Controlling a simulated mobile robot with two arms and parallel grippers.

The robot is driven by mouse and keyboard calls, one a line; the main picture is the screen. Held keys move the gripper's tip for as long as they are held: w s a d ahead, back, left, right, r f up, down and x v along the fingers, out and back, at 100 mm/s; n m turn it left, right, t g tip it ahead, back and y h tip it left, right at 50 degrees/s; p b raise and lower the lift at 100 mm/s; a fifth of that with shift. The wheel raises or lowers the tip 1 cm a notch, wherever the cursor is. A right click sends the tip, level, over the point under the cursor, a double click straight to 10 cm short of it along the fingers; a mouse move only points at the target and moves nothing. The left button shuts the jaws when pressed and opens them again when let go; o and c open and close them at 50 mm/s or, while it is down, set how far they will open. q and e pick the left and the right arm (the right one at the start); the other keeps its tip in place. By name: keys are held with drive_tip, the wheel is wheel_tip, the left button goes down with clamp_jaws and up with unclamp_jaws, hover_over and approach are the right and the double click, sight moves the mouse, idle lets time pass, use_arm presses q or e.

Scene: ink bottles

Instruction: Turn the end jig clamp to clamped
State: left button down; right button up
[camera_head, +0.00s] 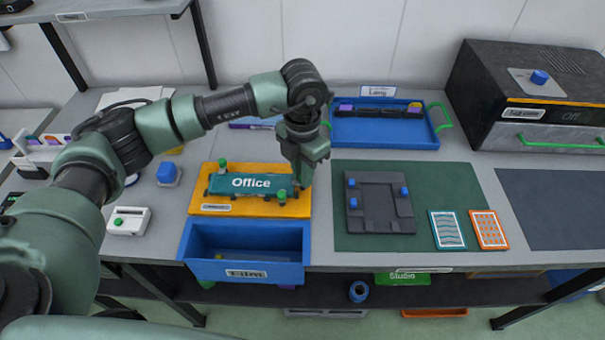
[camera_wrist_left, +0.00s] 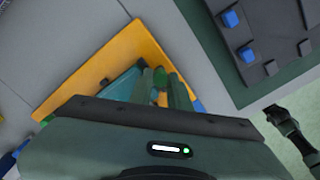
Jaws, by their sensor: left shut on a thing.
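The orange jig board (camera_head: 215,208) lies on the bench with a teal plate marked "Office" (camera_head: 225,184) on it. Small green-topped clamps stand at its back edge (camera_head: 222,163) and front edge (camera_head: 282,195). My left gripper (camera_head: 300,184) points down over the board's right end. In the left wrist view, its fingers (camera_wrist_left: 163,90) are shut around a green clamp knob (camera_wrist_left: 160,76) at the end of the teal plate. The gripper hides most of this end clamp in the head view, so its turn angle cannot be told. My right gripper is out of view.
An open blue drawer box (camera_head: 245,270) labelled "Film" is in front of the jig. A green mat (camera_head: 380,234) with a dark grey fixture (camera_head: 378,205) lies to the right. A blue tray (camera_head: 385,133) stands behind, and a dark oven-like machine (camera_head: 530,95) stands at far right.

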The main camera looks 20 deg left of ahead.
use_arm(q)
drive_tip(key=shift+w+r, duration=0.1)
drive_tip(key=shift+r, duration=0.05)
drive_tip(key=c, duration=1.3)
unclamp_jaws()
drive_tip(key=shift+c, duration=0.2)
wheel_tip(320, 180, up, 8)
drive_tip(key=shift+f+b, duration=0.15)
drive_tip(key=shift+b, duration=0.6)
